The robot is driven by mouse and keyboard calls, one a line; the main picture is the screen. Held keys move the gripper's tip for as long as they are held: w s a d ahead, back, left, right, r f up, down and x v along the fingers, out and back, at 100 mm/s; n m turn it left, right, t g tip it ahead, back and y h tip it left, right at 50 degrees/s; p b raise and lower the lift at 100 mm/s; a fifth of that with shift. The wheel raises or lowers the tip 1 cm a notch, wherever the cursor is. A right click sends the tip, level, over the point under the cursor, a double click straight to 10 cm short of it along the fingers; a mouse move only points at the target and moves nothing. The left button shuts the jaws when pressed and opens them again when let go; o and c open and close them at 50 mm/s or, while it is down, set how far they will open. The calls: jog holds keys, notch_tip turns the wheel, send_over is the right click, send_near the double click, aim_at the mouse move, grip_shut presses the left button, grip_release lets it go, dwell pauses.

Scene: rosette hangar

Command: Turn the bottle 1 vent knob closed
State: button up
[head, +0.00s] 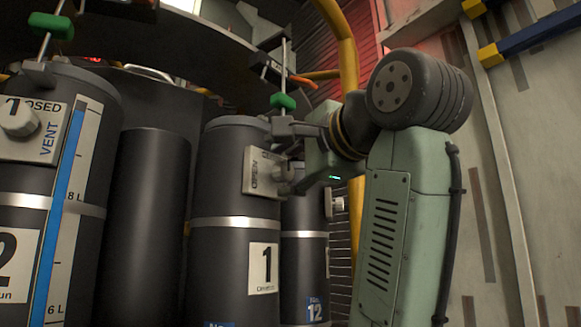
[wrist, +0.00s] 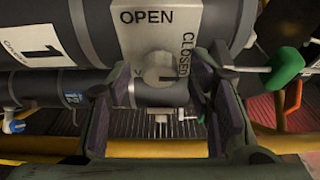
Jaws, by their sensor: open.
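Bottle 1 (head: 232,190) is a dark upright cylinder with a white "1" label in the middle of the head view. A pale plate (head: 257,172) on its upper side reads OPEN. In the wrist view the plate (wrist: 155,38) shows OPEN along one edge and CLOSED along the side edge. The round grey vent knob (wrist: 162,71) stands out from this plate; its exact setting is unclear. My gripper (wrist: 168,82) is open, its fingers on either side of the knob with visible gaps. In the head view my gripper (head: 292,158) reaches the plate from the right.
Bottle 2 (head: 25,185) with its own vent plate stands at the left. Bottle 12 (head: 304,245) stands close behind bottle 1. A green valve handle (head: 283,101) rises above bottle 1, and shows beside my right finger in the wrist view (wrist: 284,68). A yellow pipe (head: 347,55) runs behind.

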jog(key=shift+s, duration=0.1)
jog(key=v, duration=1.2)
jog(key=shift+d, duration=0.1)
